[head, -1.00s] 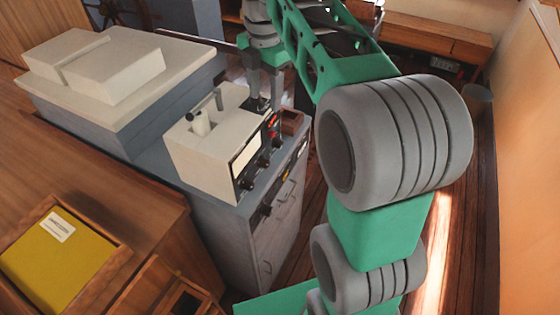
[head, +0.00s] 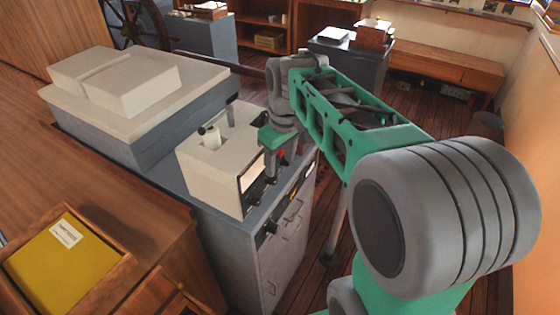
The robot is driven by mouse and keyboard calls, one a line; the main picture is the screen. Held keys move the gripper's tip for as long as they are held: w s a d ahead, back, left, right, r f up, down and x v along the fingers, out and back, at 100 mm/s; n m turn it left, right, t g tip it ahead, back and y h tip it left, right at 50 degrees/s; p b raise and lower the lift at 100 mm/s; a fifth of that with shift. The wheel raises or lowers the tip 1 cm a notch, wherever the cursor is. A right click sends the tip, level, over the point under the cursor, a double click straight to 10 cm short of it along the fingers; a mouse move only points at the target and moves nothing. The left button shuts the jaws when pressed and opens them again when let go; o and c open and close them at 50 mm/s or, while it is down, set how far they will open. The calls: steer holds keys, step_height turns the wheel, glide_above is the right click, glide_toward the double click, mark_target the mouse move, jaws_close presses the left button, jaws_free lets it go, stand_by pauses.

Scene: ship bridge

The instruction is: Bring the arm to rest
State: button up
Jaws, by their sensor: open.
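My gripper (head: 279,170) hangs at the end of my green and grey arm, pointing down. It is open, with nothing seen between its fingers. It is by the right side of a cream instrument box (head: 215,165) and hides part of that box's knob panel. I cannot tell whether it touches the box. My forearm (head: 350,115) reaches out from the right foreground over the cabinet's far side.
The box stands on a grey cabinet (head: 285,240). A larger cream-topped console (head: 150,115) is behind left. A yellow-bottomed wooden tray (head: 60,265) lies front left. A ship's wheel (head: 140,22), a grey stand (head: 350,60) and a bench (head: 435,62) are farther back.

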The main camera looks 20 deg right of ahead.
stand_by(0.4)
steer(key=s+f+m, duration=0.5)
steer(key=f+m, duration=0.1)
steer(key=f, duration=0.1)
steer(key=s+r+t+b, duration=0.2)
steer(key=s+t+b, duration=0.1)
steer(key=s, duration=0.5)
steer(key=shift+s+d, duration=0.15)
steer(key=shift+s, duration=0.2)
steer(key=shift+r, duration=0.1)
